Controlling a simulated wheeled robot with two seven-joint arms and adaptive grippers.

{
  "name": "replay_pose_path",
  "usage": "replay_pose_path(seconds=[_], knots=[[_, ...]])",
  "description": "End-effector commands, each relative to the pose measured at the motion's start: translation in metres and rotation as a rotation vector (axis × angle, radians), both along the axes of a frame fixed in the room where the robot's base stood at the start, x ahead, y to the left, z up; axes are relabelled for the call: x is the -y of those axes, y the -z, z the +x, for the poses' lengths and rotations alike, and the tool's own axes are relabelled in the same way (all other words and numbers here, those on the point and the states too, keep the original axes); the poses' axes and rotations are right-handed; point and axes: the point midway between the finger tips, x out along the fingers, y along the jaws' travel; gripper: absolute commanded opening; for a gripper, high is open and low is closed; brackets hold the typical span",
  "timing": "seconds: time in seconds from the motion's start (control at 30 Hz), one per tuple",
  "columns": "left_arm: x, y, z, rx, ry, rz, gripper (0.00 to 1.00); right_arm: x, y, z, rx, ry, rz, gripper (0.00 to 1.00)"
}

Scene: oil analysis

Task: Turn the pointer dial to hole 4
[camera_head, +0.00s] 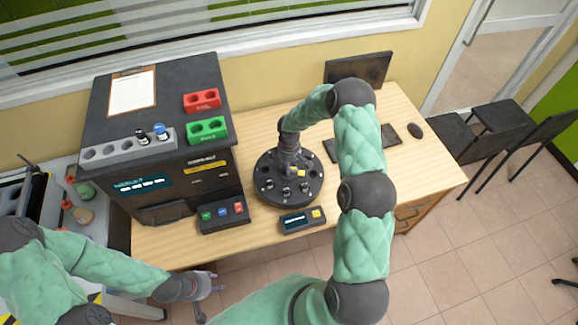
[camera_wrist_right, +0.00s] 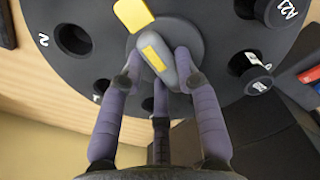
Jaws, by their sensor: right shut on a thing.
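The pointer dial is a grey knob with a yellow stripe (camera_wrist_right: 153,52) at the hub of a round black carousel (camera_head: 264,192). A yellow tab (camera_wrist_right: 133,14) sticks out beside the knob in the right wrist view. My right gripper (camera_wrist_right: 160,75) reaches the hub from above, its purple-grey fingers closed around the knob. It partly hides the hub in the head view. Holes ring the carousel; a sideways label that looks like 2 (camera_wrist_right: 43,40) is beside one. Hole 4 cannot be made out. My left gripper (camera_head: 210,284) is open and empty in front of the table.
Capped vials, one labelled A21 (camera_wrist_right: 278,12), sit in carousel holes. A small control box (camera_head: 303,221) and a button panel (camera_head: 222,217) stand at the front. The dark analyzer (camera_head: 180,165) is left, carrying red (camera_head: 202,101) and green (camera_head: 207,130) racks. A monitor (camera_head: 358,69) stands behind.

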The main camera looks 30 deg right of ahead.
Motion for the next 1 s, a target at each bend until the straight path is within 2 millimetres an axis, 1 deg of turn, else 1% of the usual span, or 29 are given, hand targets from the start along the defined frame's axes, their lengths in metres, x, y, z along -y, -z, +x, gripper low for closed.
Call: replay_pose_path(seconds=[0.03, 0.5, 0.8, 1.0], knots=[[0.000, 0.006, 0.000, 0.000, 0.000, 0.000, 0.40, 0.000, 0.002, 0.000, 0.001, 0.027, 0.000, 0.00], [0.000, 0.040, 0.000, 0.000, 0.000, 0.000, 0.40, 0.002, 0.003, -0.002, 0.001, 0.409, 0.000, 0.00], [0.000, 0.054, 0.000, 0.000, 0.000, 0.000, 0.40, 0.002, 0.003, -0.003, -0.001, 0.604, 0.001, 0.00], [0.000, 0.058, 0.000, 0.000, 0.000, 0.000, 0.40, 0.001, 0.002, -0.004, -0.001, 0.675, 0.001, 0.00]])
